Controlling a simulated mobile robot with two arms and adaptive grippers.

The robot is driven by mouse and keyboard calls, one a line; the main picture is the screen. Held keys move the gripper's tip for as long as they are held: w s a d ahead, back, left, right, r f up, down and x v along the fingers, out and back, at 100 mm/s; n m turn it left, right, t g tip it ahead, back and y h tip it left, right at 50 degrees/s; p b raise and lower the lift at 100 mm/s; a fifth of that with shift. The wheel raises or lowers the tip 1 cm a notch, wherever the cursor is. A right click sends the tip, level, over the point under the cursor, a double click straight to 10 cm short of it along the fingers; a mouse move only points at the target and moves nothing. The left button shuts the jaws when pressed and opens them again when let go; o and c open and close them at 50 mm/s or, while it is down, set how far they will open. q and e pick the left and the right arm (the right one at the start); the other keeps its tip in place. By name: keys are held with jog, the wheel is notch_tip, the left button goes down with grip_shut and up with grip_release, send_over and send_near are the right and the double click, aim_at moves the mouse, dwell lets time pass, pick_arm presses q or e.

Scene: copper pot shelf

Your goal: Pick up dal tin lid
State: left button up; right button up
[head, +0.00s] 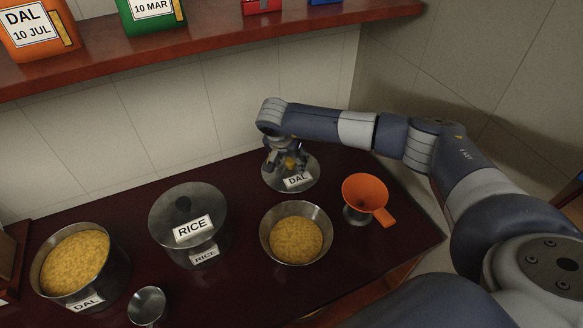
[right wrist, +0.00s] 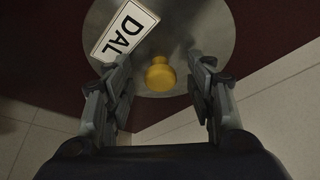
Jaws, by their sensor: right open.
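The dal tin lid (head: 311,184) is a round grey metal disc with a white DAL label and a yellow knob. It lies on the dark red counter near the back wall. In the right wrist view the lid (right wrist: 205,25) shows with its knob (right wrist: 160,74) between the two fingers. My right gripper (head: 287,164) is over the lid, pointing down. In the right wrist view the right gripper (right wrist: 162,85) is open, with a finger on each side of the knob and gaps between. The open dal tin (head: 113,272), full of yellow dal, stands at the left. My left gripper is not seen.
The lidded rice tin (head: 208,243) stands between the dal tin and a metal bowl of dal (head: 266,239). An orange funnel (head: 365,193) rests on a small metal vessel right of the bowl. A small metal cup (head: 147,303) is in front. A wooden shelf (head: 200,55) overhangs behind.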

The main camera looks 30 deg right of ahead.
jog(key=c, duration=1.2)
